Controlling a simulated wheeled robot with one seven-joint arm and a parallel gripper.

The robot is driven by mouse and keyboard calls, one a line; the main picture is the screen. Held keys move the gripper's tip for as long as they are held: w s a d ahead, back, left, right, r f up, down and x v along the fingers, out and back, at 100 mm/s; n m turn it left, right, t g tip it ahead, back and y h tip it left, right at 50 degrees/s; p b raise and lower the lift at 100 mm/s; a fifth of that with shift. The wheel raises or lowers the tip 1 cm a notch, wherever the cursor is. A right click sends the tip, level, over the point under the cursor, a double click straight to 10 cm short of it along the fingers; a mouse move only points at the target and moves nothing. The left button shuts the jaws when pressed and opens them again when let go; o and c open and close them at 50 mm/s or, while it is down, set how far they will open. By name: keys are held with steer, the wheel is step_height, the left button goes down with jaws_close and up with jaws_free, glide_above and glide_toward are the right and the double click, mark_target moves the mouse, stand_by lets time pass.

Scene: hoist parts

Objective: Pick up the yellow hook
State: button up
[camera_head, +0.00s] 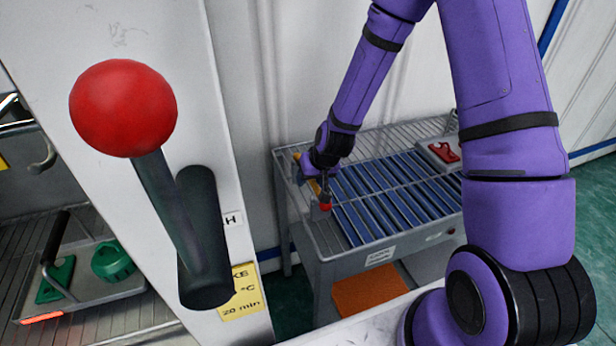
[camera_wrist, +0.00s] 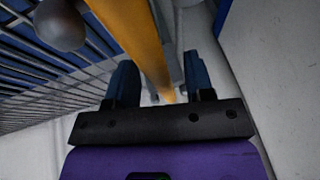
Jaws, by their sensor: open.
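A yellow bar (camera_wrist: 140,45) runs between the two blue fingers of my open gripper (camera_wrist: 160,72) in the wrist view. Its far end leaves the top of the picture, and I cannot tell its full shape or whether a finger touches it. In the head view my gripper (camera_head: 318,172) is at the left end of a grey rack table. Small yellow patches (camera_head: 313,187) show beside it there, largely hidden by the wrist. A hook shape cannot be made out in either view.
The rack table (camera_head: 347,252) has blue slats and a wire rail. A red part (camera_head: 443,151) lies in a pale tray at its right. A lever with a red ball (camera_head: 123,108) stands close in front. Green parts (camera_head: 112,261) lie on a tray at left.

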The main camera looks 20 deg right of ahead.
steer(key=shift+f, duration=0.1)
jaws_close()
stand_by(0.3)
step_height(320, 180, up, 10)
steer(key=shift+r, duration=0.1)
stand_by(0.5)
steer(key=c, duration=0.6)
jaws_free()
jaws_close()
